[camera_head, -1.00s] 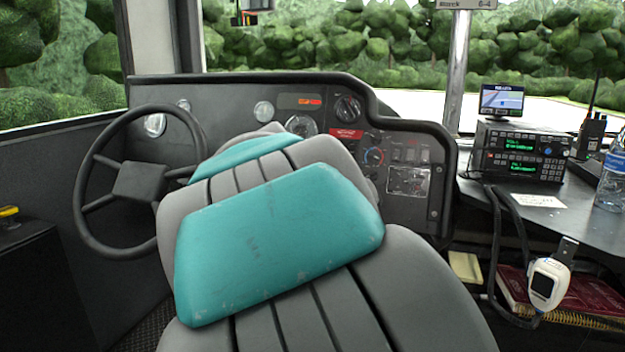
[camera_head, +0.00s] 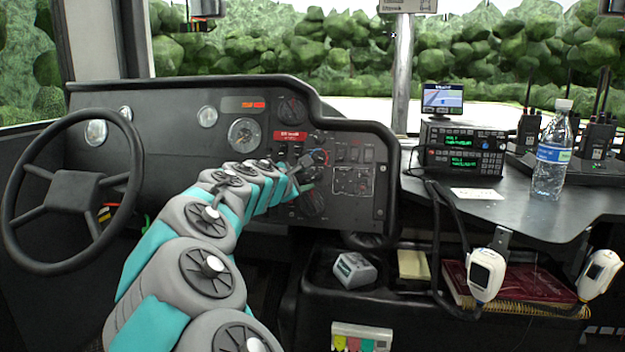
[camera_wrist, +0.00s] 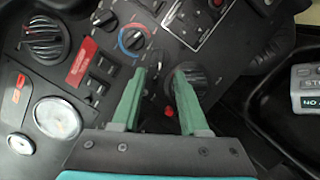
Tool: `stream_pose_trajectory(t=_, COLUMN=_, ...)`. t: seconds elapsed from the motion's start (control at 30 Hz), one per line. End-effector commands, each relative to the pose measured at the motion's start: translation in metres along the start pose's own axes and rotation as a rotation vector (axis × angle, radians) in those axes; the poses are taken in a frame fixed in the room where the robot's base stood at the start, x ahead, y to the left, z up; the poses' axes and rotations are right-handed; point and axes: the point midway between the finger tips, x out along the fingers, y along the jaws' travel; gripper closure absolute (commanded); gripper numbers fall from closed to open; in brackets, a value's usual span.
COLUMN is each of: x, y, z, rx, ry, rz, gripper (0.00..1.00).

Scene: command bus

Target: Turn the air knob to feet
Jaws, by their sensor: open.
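The dashboard panel carries several dark knobs; their labels are too small to read, so I cannot tell for sure which is the air knob. In the wrist view a small dark knob (camera_wrist: 156,60) sits just beyond and between my fingertips. A knob with a red and blue arc (camera_wrist: 132,39) is up and left of it; it also shows in the head view (camera_head: 318,157). A large ribbed black round piece (camera_wrist: 193,79) is behind the right finger. My gripper (camera_wrist: 160,76) is open, its green fingers apart with nothing between the tips. In the head view my arm mostly hides it.
A steering wheel (camera_head: 70,190) is at the left. A radio (camera_head: 462,150), a small screen (camera_head: 442,99) and a water bottle (camera_head: 552,158) stand on the right-hand shelf. A hand microphone (camera_head: 487,272) hangs below. A bin with a grey device (camera_head: 354,269) lies under the dashboard.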

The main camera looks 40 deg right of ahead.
Motion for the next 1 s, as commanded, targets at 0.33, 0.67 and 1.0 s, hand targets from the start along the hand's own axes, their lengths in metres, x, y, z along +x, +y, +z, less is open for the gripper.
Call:
stream_pose_trajectory(t=0.33, x=0.044, y=-0.001, z=0.0, rx=0.003, ry=0.0, rz=-0.003, gripper=0.56)
stream_pose_trajectory(t=0.67, x=0.05, y=-0.001, z=0.001, rx=0.003, ry=-0.001, rz=-0.002, gripper=0.56)
stream_pose_trajectory(t=1.0, x=0.05, y=0.0, z=0.001, rx=0.003, ry=-0.001, rz=-0.002, gripper=0.87)
